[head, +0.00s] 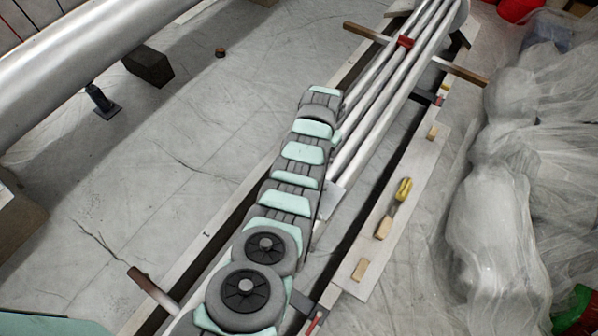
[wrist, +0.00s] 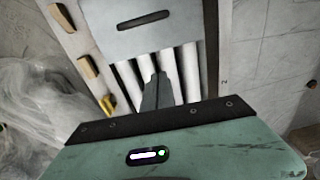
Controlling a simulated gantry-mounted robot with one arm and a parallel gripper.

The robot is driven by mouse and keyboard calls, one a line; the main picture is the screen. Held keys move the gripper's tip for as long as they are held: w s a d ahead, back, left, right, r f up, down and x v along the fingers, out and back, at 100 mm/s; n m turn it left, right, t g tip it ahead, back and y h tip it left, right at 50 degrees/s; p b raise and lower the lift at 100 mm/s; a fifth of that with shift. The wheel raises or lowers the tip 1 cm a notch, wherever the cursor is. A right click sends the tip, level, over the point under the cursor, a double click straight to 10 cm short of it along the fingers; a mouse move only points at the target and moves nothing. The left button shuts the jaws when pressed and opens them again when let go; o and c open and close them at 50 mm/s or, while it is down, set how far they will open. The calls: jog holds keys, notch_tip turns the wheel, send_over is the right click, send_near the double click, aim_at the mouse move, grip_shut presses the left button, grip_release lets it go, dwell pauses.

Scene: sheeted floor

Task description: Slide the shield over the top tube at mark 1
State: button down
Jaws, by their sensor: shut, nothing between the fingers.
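Several parallel silver tubes (head: 391,98) run from the upper right toward the lower left in the head view, partly hidden by my arm. They also show in the wrist view (wrist: 190,72), passing beneath my gripper (wrist: 160,78). My gripper's dark fingers are together and empty, pointing at the tubes; I cannot tell whether they touch. A flat grey plate with a dark slot (wrist: 140,38) lies across the tubes beyond the fingertips; I cannot tell whether it is the shield. A red piece (head: 404,41) sits on the tubes farther up. Mark 1 is not readable.
A pale board (head: 373,238) right of the tubes carries wooden blocks (head: 361,270) and a yellow-handled tool (head: 403,189). Wooden bars (head: 365,32) stick out sideways. Clear plastic sheeting (head: 495,235) heaps at right. A large pipe (head: 75,60) crosses upper left. Floor at left is mostly open.

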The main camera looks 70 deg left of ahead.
jog(key=shift+h, duration=0.3)
jog(key=f+b, duration=0.3)
jog(key=s+f+b, duration=0.1)
jog(key=f+b, duration=0.1)
jog(key=f, duration=0.1)
jog(key=s+f+b, duration=0.1)
jog(key=f+b, duration=0.2)
jog(key=shift+s+d+b, duration=0.15)
jog(key=shift+d+b, duration=0.05)
jog(key=shift+b, duration=0.1)
jog(key=shift+s, duration=0.15)
jog(key=p, duration=0.1)
jog(key=r+p, duration=0.1)
jog(key=shift+s+d+p, duration=0.25)
jog(key=shift+s+p, duration=0.1)
jog(key=shift+p, duration=0.05)
jog(key=shift+s+d+p, duration=0.15)
jog(key=shift+s+p, duration=0.1)
jog(key=shift+p, duration=0.35)
jog(key=shift+s+d+f+p, duration=0.3)
jog(key=shift+s+d+p, duration=0.5)
jog(key=shift+p, duration=0.15)
